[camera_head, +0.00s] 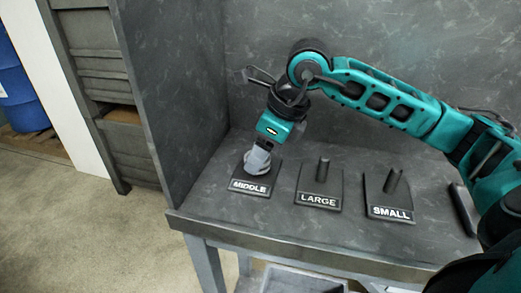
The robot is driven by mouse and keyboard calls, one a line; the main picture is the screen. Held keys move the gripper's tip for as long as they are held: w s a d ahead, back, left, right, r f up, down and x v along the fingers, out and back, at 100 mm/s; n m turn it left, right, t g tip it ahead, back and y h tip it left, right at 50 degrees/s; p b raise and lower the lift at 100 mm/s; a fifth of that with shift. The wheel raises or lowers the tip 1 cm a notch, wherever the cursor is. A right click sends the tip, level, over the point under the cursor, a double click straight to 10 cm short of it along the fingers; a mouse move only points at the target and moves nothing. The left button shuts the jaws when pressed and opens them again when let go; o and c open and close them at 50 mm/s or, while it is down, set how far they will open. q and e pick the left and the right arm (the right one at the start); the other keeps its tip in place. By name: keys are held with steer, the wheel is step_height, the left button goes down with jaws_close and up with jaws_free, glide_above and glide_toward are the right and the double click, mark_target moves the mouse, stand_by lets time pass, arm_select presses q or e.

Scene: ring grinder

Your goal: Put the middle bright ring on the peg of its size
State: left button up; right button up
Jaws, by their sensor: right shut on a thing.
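My right gripper (257,163) points down over the stand marked MIDDLE (248,187), with its fingers low and close to the base. It is shut on a bright ring (257,168), of which only a small pale part shows between and below the fingers. The fingers hide the MIDDLE peg, so I cannot tell whether the ring is around it. The stand marked LARGE (318,200) has a bare dark upright peg. The stand marked SMALL (390,213) has a bare peg too. My left gripper is out of view.
The stands are in a row on a dark grey workbench (230,225) with a side wall on the left and a back wall. A dark flat object (464,208) lies at the right. A grey bin (295,281) is below the bench.

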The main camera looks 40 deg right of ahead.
steer(key=shift+f, duration=0.25)
steer(key=o, duration=0.8)
steer(key=shift+p+v, duration=2.4)
steer(key=shift+v, duration=3.15)
steer(key=shift+f, duration=0.1)
